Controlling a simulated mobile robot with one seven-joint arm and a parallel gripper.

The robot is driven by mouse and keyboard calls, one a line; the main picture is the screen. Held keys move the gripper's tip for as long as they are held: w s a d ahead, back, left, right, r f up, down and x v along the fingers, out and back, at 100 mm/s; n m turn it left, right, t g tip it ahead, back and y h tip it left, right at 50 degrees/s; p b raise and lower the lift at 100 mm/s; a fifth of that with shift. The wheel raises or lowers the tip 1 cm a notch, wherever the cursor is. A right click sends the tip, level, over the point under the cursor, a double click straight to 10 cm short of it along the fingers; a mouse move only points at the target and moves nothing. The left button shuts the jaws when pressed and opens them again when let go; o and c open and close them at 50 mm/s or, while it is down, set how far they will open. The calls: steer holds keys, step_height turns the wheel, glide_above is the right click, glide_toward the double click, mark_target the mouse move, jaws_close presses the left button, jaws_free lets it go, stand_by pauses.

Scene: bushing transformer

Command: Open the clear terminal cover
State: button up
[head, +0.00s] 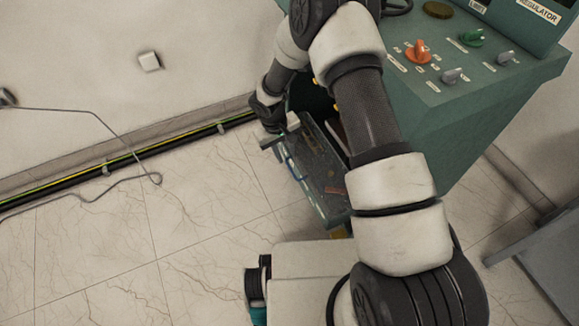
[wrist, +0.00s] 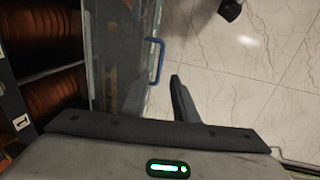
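The clear terminal cover (head: 325,185) is a see-through panel with a dark frame. It stands out at an angle from the side of the green cabinet, with a gap behind it. In the wrist view the cover (wrist: 118,60) runs top to bottom left of centre, with a blue handle (wrist: 157,60) on its right face. My gripper (head: 274,126) is at the far upper end of the cover. In the wrist view its dark fingers (wrist: 176,84) show as one narrow shape just right of the cover, apart from the handle and holding nothing.
Copper-coloured coils (wrist: 42,90) show inside the cabinet, left of the cover. The green cabinet (head: 430,120) has knobs on its sloped top. A cable run (head: 150,150) follows the wall base, and a thin loose cable lies on the floor.

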mark_target(291, 169)
steer(key=f, duration=0.2)
steer(key=d+f+b, duration=0.1)
steer(key=f, duration=0.5)
steer(key=shift+w+d, duration=0.2)
steer(key=shift+w, duration=0.15)
jaws_close()
stand_by(1.0)
